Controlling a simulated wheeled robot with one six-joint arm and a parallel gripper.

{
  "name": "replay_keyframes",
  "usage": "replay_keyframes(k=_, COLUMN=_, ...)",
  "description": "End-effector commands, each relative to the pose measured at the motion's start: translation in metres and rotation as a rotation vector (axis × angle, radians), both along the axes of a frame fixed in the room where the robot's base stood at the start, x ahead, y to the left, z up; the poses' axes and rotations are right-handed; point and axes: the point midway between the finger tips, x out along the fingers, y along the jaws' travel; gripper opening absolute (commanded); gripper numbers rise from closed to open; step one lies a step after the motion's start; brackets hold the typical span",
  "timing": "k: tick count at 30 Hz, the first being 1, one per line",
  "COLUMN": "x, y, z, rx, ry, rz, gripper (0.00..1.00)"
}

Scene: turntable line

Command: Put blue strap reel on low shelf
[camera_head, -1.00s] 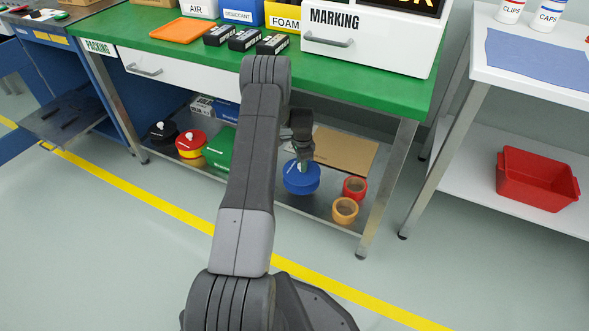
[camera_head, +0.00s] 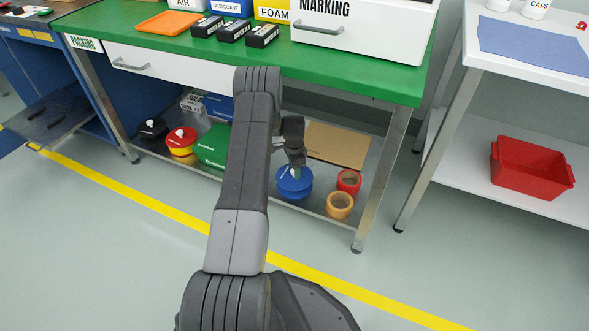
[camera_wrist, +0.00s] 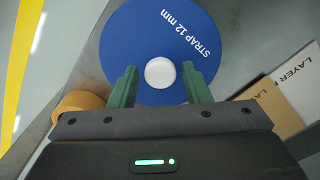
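The blue strap reel (camera_head: 294,186) is on the low shelf (camera_head: 312,208) under the green packing bench, flat side up, and appears to rest there. In the wrist view the reel's blue face (camera_wrist: 125,45) reads "STRAP 12 mm" and has a white round hub knob (camera_wrist: 160,72). My gripper (camera_head: 296,170) is right above the reel, pointing down. In the wrist view its two green fingers (camera_wrist: 160,84) stand on either side of the knob, with a visible gap on each side, so it is open. The reel's underside is hidden.
An orange tape roll (camera_head: 340,206) and a red tape roll (camera_head: 349,182) stand right of the reel. Cardboard sheets (camera_head: 338,146) lie behind it. A green case (camera_head: 213,147), a red-yellow reel (camera_head: 181,142) and a black reel (camera_head: 152,131) are left. The bench top (camera_head: 350,65) overhangs the shelf.

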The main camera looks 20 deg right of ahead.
Motion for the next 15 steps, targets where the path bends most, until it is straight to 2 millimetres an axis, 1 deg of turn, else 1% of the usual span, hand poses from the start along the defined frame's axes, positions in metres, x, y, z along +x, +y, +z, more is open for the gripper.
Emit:
replay_keyframes(k=11, x=0.0, y=0.0, z=0.002, rx=0.0, ry=0.0, rz=0.0, gripper=0.52)
replay_keyframes(k=13, x=0.0, y=0.0, z=0.005, rx=0.0, ry=-0.001, rz=0.0, gripper=0.52)
replay_keyframes(k=15, x=0.001, y=0.0, z=0.013, rx=-0.001, ry=-0.002, rz=0.0, gripper=0.52)
